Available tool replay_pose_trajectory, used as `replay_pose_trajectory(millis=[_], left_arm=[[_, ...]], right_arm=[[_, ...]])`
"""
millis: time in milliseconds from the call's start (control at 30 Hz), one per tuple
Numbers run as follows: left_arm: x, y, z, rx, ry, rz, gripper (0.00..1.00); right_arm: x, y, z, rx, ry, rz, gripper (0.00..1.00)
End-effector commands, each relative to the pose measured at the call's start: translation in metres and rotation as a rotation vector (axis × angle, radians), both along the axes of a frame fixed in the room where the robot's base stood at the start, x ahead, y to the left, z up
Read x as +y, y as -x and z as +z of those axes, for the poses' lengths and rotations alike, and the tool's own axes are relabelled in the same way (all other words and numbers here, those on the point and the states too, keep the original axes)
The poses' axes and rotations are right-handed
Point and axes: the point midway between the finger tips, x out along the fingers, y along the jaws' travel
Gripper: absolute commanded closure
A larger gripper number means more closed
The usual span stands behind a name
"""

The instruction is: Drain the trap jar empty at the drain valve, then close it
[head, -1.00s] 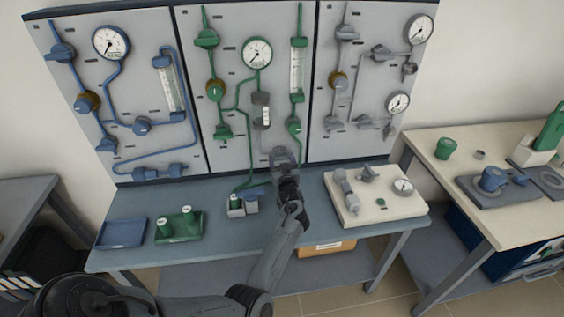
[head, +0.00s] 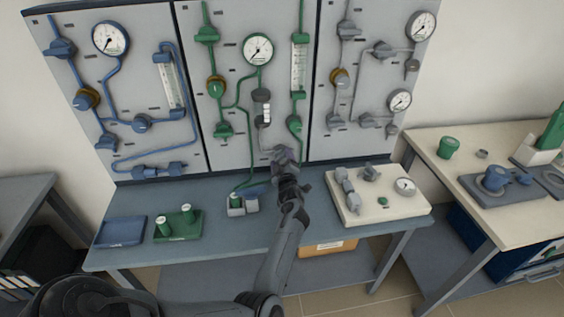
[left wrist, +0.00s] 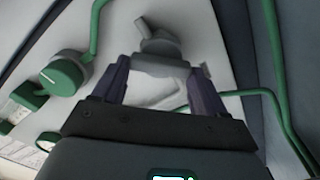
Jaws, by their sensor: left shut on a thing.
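The trap jar (head: 266,112) is a small, pale, clear piece with a grey cap on the middle panel, below the round gauge. Its liquid level is too small to tell. My left gripper (head: 284,158) is at the lower part of that panel, below and right of the jar. In the left wrist view its two dark fingers (left wrist: 160,85) are shut on a grey valve handle (left wrist: 158,60), taken to be the drain valve. In the head view my gripper mostly hides this valve. My right gripper is not in view.
A green line (head: 249,160) runs down the panel to a small grey holder (head: 250,206) on the bench. A green tray (head: 178,231) and a blue tray (head: 121,232) lie left. A cream board (head: 372,207) with fittings lies right of my forearm.

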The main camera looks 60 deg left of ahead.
Motion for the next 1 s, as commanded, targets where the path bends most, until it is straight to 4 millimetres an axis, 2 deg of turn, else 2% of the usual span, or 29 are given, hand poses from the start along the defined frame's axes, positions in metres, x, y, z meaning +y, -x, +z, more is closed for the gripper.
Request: replay_pose_trajectory(millis=[600, 1000], left_arm=[[0.0, 0.001, -0.004, -0.505, 0.222, 0.0, 0.58], [0.0, 0.001, -0.004, -0.671, 0.293, 0.0, 0.58]], right_arm=[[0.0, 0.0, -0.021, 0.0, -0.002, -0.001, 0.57], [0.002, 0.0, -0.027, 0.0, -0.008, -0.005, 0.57]])
